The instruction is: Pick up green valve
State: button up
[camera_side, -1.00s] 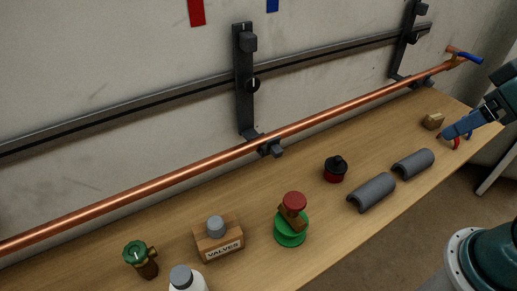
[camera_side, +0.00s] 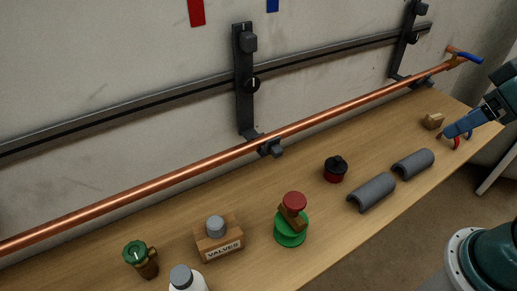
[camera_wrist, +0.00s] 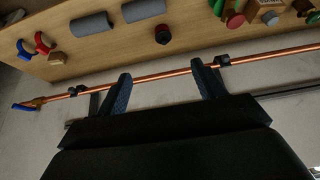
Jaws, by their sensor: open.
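The green valve (camera_side: 140,258), a green round cap on a brass-brown body, stands on the bench at the lower left in the side view. In the wrist view a green part (camera_wrist: 313,17) at the upper right edge appears to be it, partly cut off. My gripper (camera_side: 450,132) is at the far right of the side view, far from the valve. In the wrist view my gripper (camera_wrist: 162,76) has its two blue fingers wide apart with nothing between them.
A box marked VALVES (camera_side: 219,243) stands right of the valve, and a white bottle (camera_side: 187,280) in front. A red-topped valve (camera_side: 293,203) stands on a green disc (camera_side: 290,236). Grey half-shells (camera_side: 372,192) lie on the bench. A copper pipe (camera_side: 200,166) runs along the wall.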

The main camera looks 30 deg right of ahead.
jog(key=shift+c, duration=0.3)
jog(key=w+a+r+n+y, duration=0.2)
jog(key=w+a+n, duration=0.3)
jog(key=w+a, duration=0.5)
jog(key=n+g+y, duration=0.4)
jog(key=n, duration=0.7)
send_over(147, 250)
jog(key=s+d, duration=0.1)
jog(key=d, duration=0.4)
notch_tip(147, 250, down, 20)
jog(key=shift+s+x, duration=0.2)
jog(key=shift+x, duration=4.1)
jog(key=shift+f, duration=0.1)
jog(key=shift+x, duration=2.5)
